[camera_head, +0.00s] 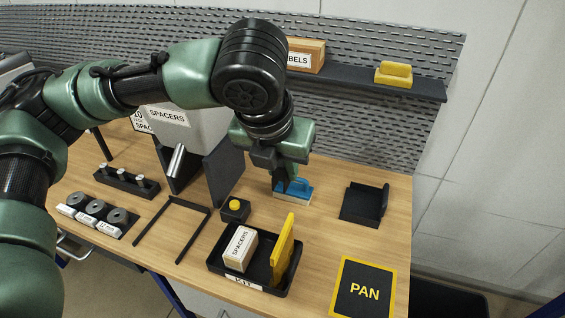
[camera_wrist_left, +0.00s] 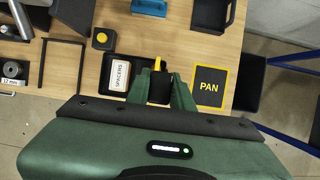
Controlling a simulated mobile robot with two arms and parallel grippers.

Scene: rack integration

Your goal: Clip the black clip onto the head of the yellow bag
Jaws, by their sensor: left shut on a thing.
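The yellow bag (camera_head: 284,250) looks like a flat yellow piece standing upright, leaning slightly, in the black kit tray (camera_head: 220,262). In the wrist view its yellow top (camera_wrist_left: 158,63) shows just beyond my fingers. My left gripper (camera_wrist_left: 160,88) is shut on a black thing (camera_wrist_left: 160,90), which I take to be the black clip; its shape is mostly hidden. In the head view my left gripper (camera_head: 281,178) hangs above the table behind the tray, in front of a blue-handled block, apart from the yellow bag. My right gripper is out of view.
A white spacers box (camera_head: 240,249) stands beside the bag in the tray. Around are a black box with a yellow button (camera_head: 235,209), a blue-handled block (camera_head: 296,190), a black holder (camera_head: 362,204) and a PAN mat (camera_head: 363,290). A pegboard shelf (camera_head: 427,88) stands behind.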

